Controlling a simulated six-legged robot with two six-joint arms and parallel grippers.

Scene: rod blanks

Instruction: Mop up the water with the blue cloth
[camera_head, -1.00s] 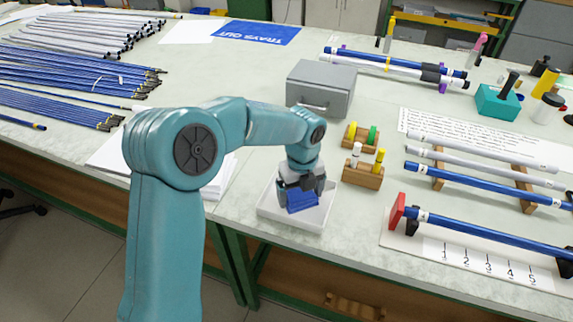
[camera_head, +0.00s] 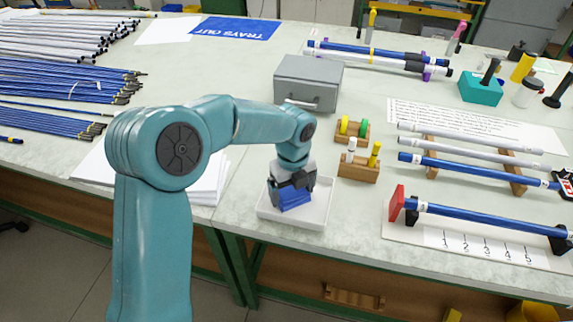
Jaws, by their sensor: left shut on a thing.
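The blue cloth (camera_head: 294,198) is folded or bunched between the fingers of my left gripper (camera_head: 291,193). The left gripper is shut on it, pointing down over the white tray (camera_head: 310,215). The cloth is inside the tray's outline; I cannot tell whether it touches the tray floor. No water can be made out; the gripper and cloth hide part of the tray. The right gripper is not clearly seen; only a small dark and red piece (camera_head: 567,183) shows at the right edge, which may be part of it.
A grey box (camera_head: 308,84) stands behind the tray. Wooden blocks with coloured pegs (camera_head: 358,168) stand to its right. Blue and white rods lie on racks (camera_head: 470,167) further right. A numbered board with a rod (camera_head: 470,240) is at front right. Paper sheets (camera_head: 205,180) lie left.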

